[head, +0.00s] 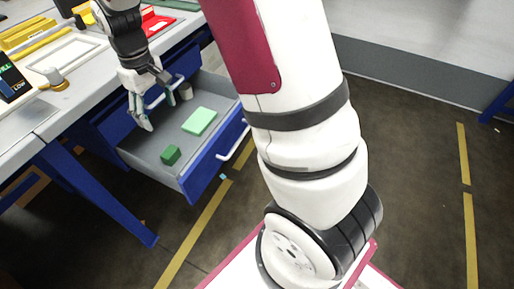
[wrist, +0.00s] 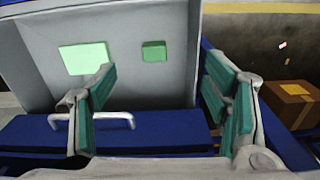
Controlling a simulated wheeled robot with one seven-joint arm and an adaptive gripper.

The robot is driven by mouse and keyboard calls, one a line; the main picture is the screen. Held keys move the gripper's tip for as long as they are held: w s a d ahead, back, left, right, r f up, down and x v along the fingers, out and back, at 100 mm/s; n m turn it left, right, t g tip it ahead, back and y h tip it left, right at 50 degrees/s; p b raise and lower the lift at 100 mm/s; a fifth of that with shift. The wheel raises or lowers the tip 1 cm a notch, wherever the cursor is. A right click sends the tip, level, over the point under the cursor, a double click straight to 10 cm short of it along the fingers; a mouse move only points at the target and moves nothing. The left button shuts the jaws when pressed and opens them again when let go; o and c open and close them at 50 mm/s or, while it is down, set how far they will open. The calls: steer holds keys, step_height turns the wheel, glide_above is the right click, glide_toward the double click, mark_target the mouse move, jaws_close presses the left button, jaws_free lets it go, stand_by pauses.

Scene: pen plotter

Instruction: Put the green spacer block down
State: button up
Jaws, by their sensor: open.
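The green spacer block (head: 171,155) is a small dark green block on the grey floor of the open blue drawer (head: 190,177), near its front-left corner in the head view. In the wrist view the block (wrist: 154,51) lies beyond the fingertips, clear of both. My gripper (head: 157,109) is open and empty, above the drawer's inner part near the bench. Its teal-padded fingers (wrist: 160,82) stand wide apart in the wrist view. A flat light green piece (head: 200,121) lies beside the block, apart from it, and shows in the wrist view too (wrist: 84,60).
The workbench (head: 50,125) at left carries trays, yellow parts and a dark display (head: 12,82). A white handle (wrist: 90,118) shows near the left finger. A cardboard box (wrist: 290,101) sits at right on the wrist view.

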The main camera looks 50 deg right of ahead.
steer(key=s+r+m, duration=0.1)
steer(key=s+r, duration=1.2)
steer(key=s, duration=0.3)
steer(key=s+r+m, duration=0.1)
steer(key=s, duration=1.8)
steer(key=shift+s+a+r+m, duration=0.2)
steer(key=shift+s+r+m, duration=0.1)
steer(key=shift+s+m, duration=0.1)
step_height(320, 180, up, 28)
steer(key=t+p, duration=0.4)
steer(key=p, duration=2.2)
steer(key=shift+d, duration=0.3)
